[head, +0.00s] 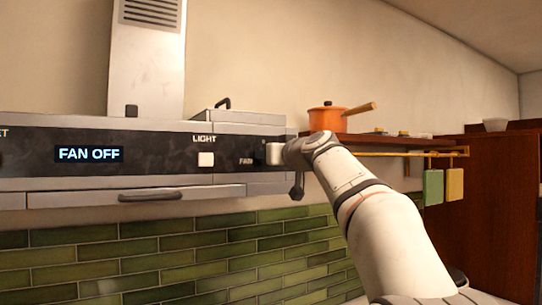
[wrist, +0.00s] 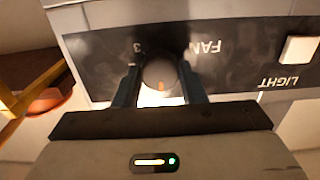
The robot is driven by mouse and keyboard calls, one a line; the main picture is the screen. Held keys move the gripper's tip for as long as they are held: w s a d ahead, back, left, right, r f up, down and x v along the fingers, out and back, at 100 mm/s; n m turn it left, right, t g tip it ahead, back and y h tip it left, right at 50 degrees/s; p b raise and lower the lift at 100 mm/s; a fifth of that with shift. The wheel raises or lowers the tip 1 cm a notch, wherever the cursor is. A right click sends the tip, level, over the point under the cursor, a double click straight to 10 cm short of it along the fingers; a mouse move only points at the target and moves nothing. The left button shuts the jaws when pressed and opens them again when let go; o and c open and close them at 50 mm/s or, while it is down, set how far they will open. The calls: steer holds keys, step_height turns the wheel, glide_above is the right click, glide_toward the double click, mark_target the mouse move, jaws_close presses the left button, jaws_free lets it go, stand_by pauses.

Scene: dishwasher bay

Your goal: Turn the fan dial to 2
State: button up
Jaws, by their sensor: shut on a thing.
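The fan dial (wrist: 160,76) is a round knob with an orange mark on it, on the black hood panel, seen in the wrist view. The wrist view is upside down, with the FAN label right of the dial and a 3 to its upper left. My gripper (wrist: 158,88) has its two dark fingers shut on the dial, one on each side. In the head view my gripper (head: 280,153) is at the panel's right end and hides the dial. The display (head: 89,154) reads FAN OFF.
A white LIGHT button (head: 206,159) is left of the dial in the head view. A drawer handle (head: 150,196) sits below the panel.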

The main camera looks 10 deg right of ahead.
steer(key=shift+m, duration=0.3)
steer(key=shift+m+p, duration=0.9)
steer(key=shift+m, duration=7.7)
steer(key=o, duration=1)
steer(key=shift+s, duration=0.1)
